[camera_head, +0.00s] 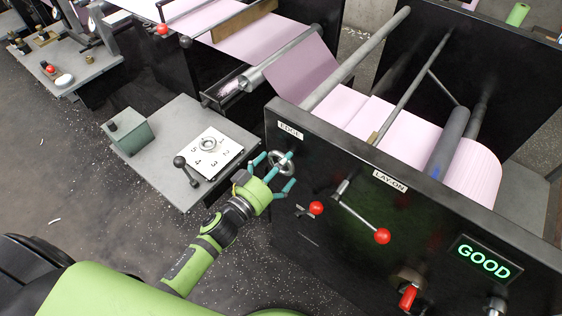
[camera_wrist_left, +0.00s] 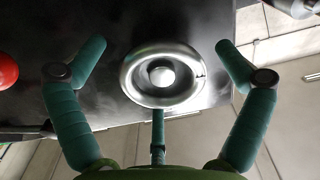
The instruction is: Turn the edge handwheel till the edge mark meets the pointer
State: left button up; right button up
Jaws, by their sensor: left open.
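The edge handwheel (camera_head: 276,155) is a small silver wheel on the black side panel, below the EDGE label (camera_head: 290,130). In the left wrist view the handwheel (camera_wrist_left: 162,75) faces me, with a round hub and a tiny dark spot on the right of its rim. I cannot tell whether that spot is the edge mark, and I cannot make out the pointer. My left gripper (camera_head: 277,170) is open at the wheel, its teal fingers spread. In the wrist view, the left gripper (camera_wrist_left: 161,68) has fingers left and right, apart from the rim, and one below it. My right gripper is not in view.
Red-knobbed levers (camera_head: 382,236) stick out right of the wheel. A lit GOOD display (camera_head: 484,258) sits further right. A grey bench (camera_head: 165,130) with a numbered white dial plate (camera_head: 225,150) stands left of the wheel. Pink web runs over rollers behind the panel.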

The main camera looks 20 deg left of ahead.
pick_arm(q)
jog(key=shift+w, duration=0.25)
jog(key=shift+c, duration=0.4)
jog(key=shift+s, duration=0.1)
jog(key=c, duration=1)
jog(key=shift+f, duration=0.1)
jog(key=shift+f+m, duration=0.1)
jog(key=shift+m, duration=0.3)
jog(key=m, duration=0.3)
jog(key=shift+m, duration=0.3)
jog(key=m, duration=0.5)
jog(key=shift+a, duration=0.2)
jog(key=m, duration=0.6)
jog(key=shift+a+b, duration=0.1)
jog(key=shift+b, duration=0.3)
jog(key=shift+r+m, duration=0.25)
jog(key=shift+m, duration=0.95)
